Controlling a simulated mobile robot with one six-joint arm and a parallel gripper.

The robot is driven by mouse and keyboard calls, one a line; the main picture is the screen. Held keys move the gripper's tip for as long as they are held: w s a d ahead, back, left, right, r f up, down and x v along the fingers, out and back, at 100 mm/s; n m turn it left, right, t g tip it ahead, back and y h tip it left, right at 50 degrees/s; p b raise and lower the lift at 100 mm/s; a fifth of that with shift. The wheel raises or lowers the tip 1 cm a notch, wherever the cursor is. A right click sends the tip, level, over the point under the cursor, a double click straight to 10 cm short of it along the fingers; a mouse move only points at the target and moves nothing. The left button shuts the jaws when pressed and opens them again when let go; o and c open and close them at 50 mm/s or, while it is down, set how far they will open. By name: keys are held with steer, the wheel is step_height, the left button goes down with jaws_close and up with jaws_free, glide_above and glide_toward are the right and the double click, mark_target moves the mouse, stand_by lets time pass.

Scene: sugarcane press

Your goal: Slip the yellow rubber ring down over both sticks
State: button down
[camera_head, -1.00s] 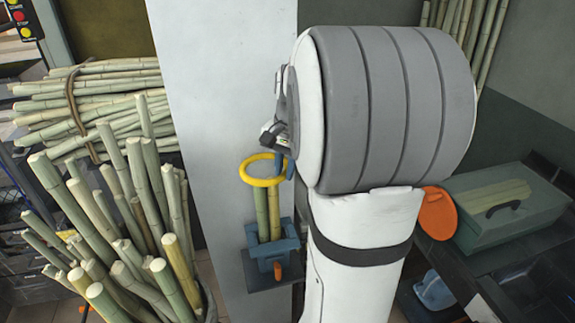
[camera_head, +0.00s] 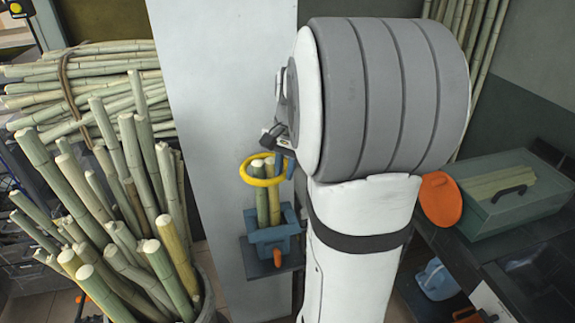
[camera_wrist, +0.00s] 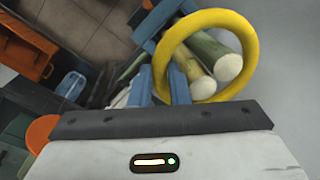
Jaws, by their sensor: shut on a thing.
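My gripper (camera_wrist: 162,84) is shut on the near edge of the yellow rubber ring (camera_wrist: 250,50). The ring also shows in the head view (camera_head: 243,174), roughly level. Two sticks, one greener (camera_head: 262,207) and one yellower (camera_head: 274,206), stand side by side in a blue holder (camera_head: 272,238). Both cut ends show inside the ring's opening, and the front rim crosses in front of the sticks in the head view. The ring appears to be around their very tops; its exact height is hard to tell. My arm hides part of the gripper in the head view.
A bin of upright cane (camera_head: 120,235) stands at left, with a tied cane bundle (camera_head: 95,80) behind. A pale wall panel (camera_head: 225,100) stands behind the holder. A green box (camera_head: 505,205) and an orange disc (camera_head: 440,200) are at right.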

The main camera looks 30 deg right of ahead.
steer(key=shift+f, duration=0.45)
steer(key=shift+w, duration=0.15)
stand_by(0.3)
steer(key=c, duration=1.3)
jaws_free()
steer(key=o, duration=0.4)
steer(key=shift+r+p, duration=3.45)
steer(key=shift+r, duration=1.1)
